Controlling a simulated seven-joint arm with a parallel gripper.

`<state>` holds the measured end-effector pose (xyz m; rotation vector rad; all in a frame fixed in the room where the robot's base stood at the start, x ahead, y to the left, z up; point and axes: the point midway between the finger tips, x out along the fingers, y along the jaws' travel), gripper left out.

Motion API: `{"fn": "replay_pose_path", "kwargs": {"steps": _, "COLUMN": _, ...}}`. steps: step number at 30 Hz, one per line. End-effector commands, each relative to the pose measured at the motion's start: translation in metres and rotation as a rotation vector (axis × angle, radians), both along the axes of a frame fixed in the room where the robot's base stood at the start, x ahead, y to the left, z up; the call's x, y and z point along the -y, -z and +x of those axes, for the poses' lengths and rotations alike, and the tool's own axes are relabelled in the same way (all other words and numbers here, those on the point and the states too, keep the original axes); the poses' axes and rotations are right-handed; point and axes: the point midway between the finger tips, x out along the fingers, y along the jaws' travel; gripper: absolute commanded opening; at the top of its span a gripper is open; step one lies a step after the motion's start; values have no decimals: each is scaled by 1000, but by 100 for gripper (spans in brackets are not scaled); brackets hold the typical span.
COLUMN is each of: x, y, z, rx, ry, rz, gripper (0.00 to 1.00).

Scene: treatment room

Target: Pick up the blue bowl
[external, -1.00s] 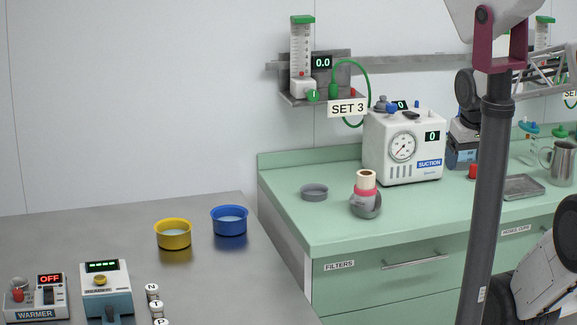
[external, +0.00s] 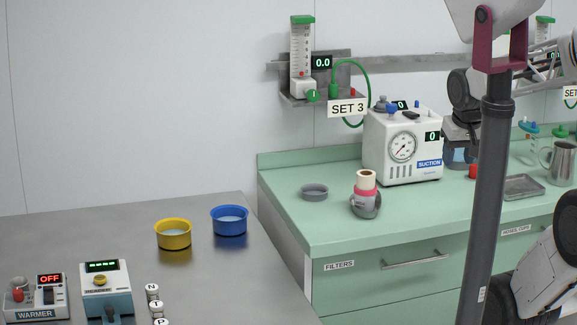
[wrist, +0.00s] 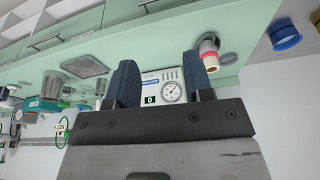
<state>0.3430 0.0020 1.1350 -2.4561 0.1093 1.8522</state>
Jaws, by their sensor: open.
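The blue bowl (external: 229,221) stands upright on the grey metal table, right beside the yellow bowl, and holds something pale. It also shows at the upper right of the wrist view (wrist: 285,37). My gripper (wrist: 160,80) is open, with its two dark fingers apart and nothing held between them. It is well away from the blue bowl, over the green counter side. In the external view my arm is at the right, partly behind a dark pole, and I cannot make out the fingertips there.
The yellow bowl (external: 173,235) is close to the blue one. A warmer (external: 36,297) sits at the front left.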

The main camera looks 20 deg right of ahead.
Motion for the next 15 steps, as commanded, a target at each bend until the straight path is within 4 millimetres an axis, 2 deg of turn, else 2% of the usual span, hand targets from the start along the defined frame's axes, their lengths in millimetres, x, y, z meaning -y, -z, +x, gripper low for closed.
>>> {"fn": "replay_pose_path", "kwargs": {"steps": 8, "x": -28, "y": 17, "z": 82, "rx": 130, "ry": 193, "rz": 73, "gripper": 47}}
{"fn": "replay_pose_path", "kwargs": {"steps": 15, "x": -74, "y": 41, "z": 160, "rx": 257, "ry": 371, "rz": 216, "gripper": 47}}
